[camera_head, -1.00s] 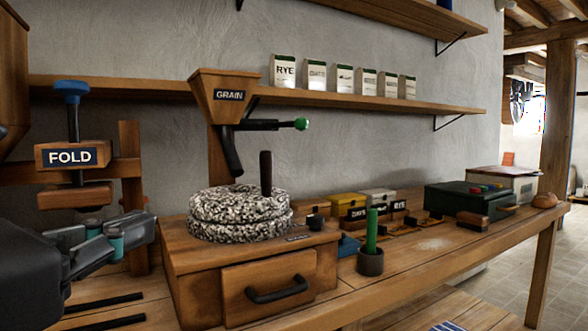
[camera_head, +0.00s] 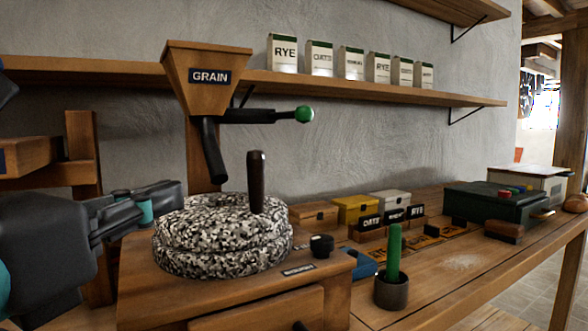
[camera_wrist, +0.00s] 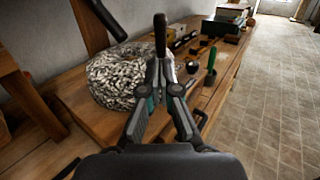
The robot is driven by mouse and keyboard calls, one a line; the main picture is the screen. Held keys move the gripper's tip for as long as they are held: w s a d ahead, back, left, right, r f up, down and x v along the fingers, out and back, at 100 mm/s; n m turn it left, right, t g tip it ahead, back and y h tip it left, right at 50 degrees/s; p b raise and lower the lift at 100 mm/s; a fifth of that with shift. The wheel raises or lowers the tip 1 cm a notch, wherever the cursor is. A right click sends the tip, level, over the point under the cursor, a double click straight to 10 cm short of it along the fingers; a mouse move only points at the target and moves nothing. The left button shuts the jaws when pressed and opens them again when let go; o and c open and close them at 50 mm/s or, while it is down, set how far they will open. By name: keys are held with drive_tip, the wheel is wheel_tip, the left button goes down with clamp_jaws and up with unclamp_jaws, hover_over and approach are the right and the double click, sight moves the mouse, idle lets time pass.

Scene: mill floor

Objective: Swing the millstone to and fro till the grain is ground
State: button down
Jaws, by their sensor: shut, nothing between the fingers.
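The speckled millstone (camera_head: 222,240) sits on a wooden box with a drawer. Its dark upright handle (camera_head: 257,183) rises from the right part of the top stone. The stone also shows in the wrist view (camera_wrist: 112,82), with the handle (camera_wrist: 160,32) straight beyond my fingertips. My gripper (camera_wrist: 160,66) is shut and empty. In the head view my gripper (camera_head: 172,200) is at the left of the stone, apart from the handle. A hopper marked GRAIN (camera_head: 205,82) stands above, its dark spout pointing down over the stone. No grain can be made out.
A lever with a green knob (camera_head: 304,114) sticks out right of the hopper. A green stick stands in a dark cup (camera_head: 391,291) at the front edge. Small boxes (camera_head: 357,208) and a dark green case (camera_head: 495,201) stand further right. Paper bags line the shelf.

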sight(253, 168)
drive_tip(key=b+x, duration=0.2)
drive_tip(key=x, duration=1)
drive_tip(key=shift+w+d, duration=0.25)
drive_tip(key=shift+d, duration=0.05)
